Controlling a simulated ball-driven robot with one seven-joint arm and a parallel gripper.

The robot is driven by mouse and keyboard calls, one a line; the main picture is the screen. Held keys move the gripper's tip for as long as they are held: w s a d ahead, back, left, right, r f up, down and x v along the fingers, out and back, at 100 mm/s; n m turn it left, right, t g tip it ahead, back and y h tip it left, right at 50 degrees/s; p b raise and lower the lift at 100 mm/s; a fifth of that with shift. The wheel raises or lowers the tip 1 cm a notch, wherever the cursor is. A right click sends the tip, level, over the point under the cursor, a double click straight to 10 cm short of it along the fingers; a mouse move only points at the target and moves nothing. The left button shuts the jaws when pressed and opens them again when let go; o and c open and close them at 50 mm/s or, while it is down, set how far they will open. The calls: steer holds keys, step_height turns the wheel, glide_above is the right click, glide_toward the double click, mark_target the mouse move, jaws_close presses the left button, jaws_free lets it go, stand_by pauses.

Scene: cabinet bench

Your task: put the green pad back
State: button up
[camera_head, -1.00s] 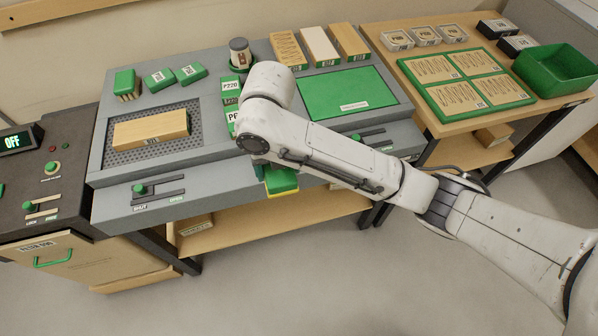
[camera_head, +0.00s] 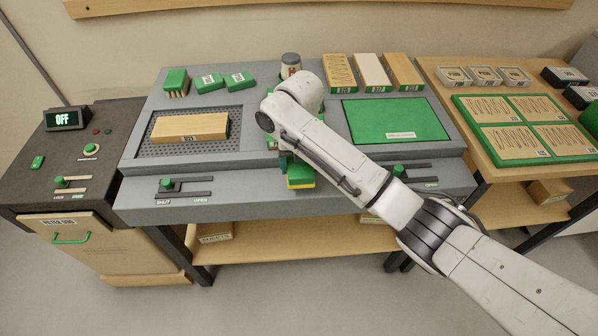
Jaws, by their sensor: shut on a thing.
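The green pad (camera_head: 300,173), with a yellow lower edge, shows just below the end of my arm, in front of the bench's middle front edge. My gripper (camera_head: 296,160) is mostly hidden behind my own arm; it is shut on the pad. How the fingers sit on the pad cannot be seen. Two labelled green blocks (camera_head: 209,82) and a green brush (camera_head: 176,82) lie at the bench's back left. A large flat green panel (camera_head: 395,120) is set in the bench top on the right.
A wooden block (camera_head: 190,127) lies on the perforated plate (camera_head: 160,149). A jar (camera_head: 291,65) and several wooden blocks (camera_head: 340,73) stand along the back. A control box (camera_head: 64,119) reading OFF is at left. The right table (camera_head: 467,97) holds a green-framed tray.

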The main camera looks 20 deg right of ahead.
mark_target(299, 171)
steer(key=shift+w+d+f, duration=0.1)
steer(key=shift+w+f, duration=0.4)
steer(key=shift+f, duration=0.25)
steer(key=shift+f+p, duration=0.3)
steer(key=shift+f, duration=1)
steer(key=shift+f, duration=0.15)
steer(key=o, duration=1)
step_height(299, 171, up, 12)
steer(key=shift+r+b, duration=0.2)
steer(key=shift+b, duration=0.35)
